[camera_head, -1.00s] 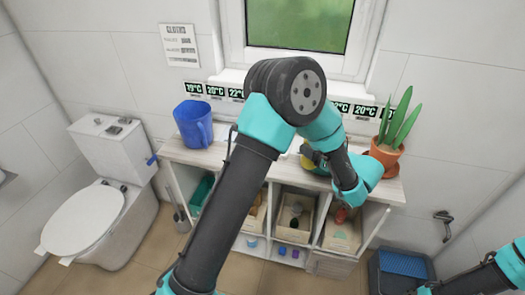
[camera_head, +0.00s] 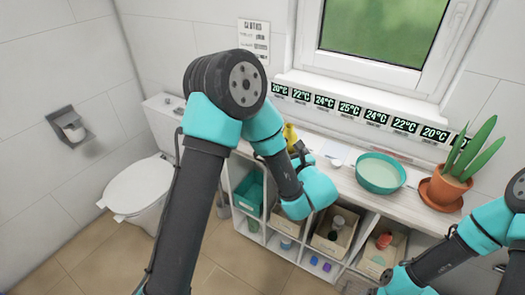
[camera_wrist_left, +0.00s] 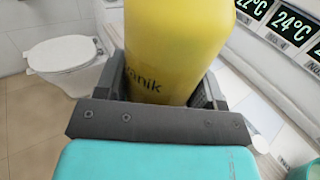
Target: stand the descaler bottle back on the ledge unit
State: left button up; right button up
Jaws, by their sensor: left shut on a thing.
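The yellow descaler bottle (camera_wrist_left: 170,45) fills the middle of the left wrist view, with dark lettering on its side. My left gripper (camera_wrist_left: 165,92) is shut on it, one finger on each side. In the head view a small yellow part of the bottle (camera_head: 290,137) shows behind my left arm, and the left gripper (camera_head: 298,150) is mostly hidden there. The bottle is over the left part of the ledge unit (camera_head: 402,205); I cannot tell whether its base touches the top. My right arm enters at the lower right, but its gripper is out of view.
A teal bowl (camera_head: 380,173) and a potted plant (camera_head: 450,172) stand on the unit's right part. Temperature labels (camera_head: 350,110) line the wall behind. Open cubbies with bins (camera_head: 335,230) are below. The toilet (camera_head: 145,185) is to the left.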

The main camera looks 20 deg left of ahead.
pick_arm(q)
jog(key=shift+s+a, duration=0.1)
jog(key=shift+a, duration=0.1)
jog(key=w+a+f, duration=0.1)
jog(key=w+a, duration=0.3)
jog(key=w, duration=1)
jog(key=shift+w+f, duration=0.2)
jog(key=shift+w, duration=0.1)
jog(key=shift+w+a+f, duration=0.1)
jog(key=shift+w+f, duration=0.1)
jog(key=shift+f, duration=0.7)
jog(key=shift+w+a+f, duration=0.1)
jog(key=shift+w+f, duration=0.1)
jog(key=shift+f, duration=0.7)
